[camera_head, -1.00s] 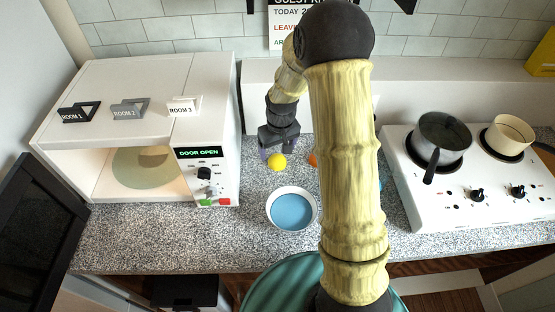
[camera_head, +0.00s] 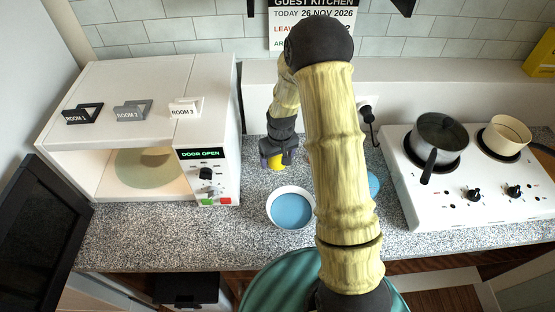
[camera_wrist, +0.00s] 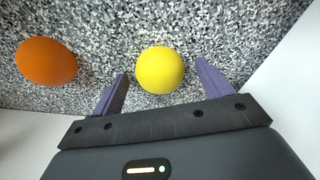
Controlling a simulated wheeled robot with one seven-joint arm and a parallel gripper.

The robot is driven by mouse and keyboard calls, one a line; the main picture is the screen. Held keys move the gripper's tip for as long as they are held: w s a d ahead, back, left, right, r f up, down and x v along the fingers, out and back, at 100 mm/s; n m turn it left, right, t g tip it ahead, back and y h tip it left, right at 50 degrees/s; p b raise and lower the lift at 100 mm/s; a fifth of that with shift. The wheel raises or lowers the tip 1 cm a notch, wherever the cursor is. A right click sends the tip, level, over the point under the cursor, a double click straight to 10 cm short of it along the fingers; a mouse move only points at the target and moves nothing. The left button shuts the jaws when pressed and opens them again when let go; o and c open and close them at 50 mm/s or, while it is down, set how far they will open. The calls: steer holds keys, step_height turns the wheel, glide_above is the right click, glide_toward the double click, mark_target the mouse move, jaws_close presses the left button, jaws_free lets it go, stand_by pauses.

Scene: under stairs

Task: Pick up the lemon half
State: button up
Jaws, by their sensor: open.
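The yellow lemon half (camera_wrist: 160,70) rests on the speckled counter. In the wrist view it lies between the tips of my gripper's two purple fingers (camera_wrist: 161,88), with a gap on each side. My gripper (camera_head: 275,162) is open and points down at the lemon half (camera_head: 277,163) in the head view. The finger on the left in the wrist view is nearer to the lemon's edge than its far end is to the other finger's base. The lemon half is partly covered by my gripper in the head view.
An orange round thing (camera_wrist: 46,62) lies left of the lemon in the wrist view. A white bowl with a blue inside (camera_head: 291,209) stands in front. An open microwave (camera_head: 216,120) is at the left. A hob (camera_head: 470,190) with a dark pot (camera_head: 441,135) is at the right.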

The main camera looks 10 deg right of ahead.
mark_target(277, 158)
stand_by(0.3)
steer(key=c, duration=1.1)
steer(key=shift+r, duration=0.1)
step_height(277, 158, up, 10)
steer(key=shift+f+b, duration=0.1)
steer(key=shift+b, duration=0.8)
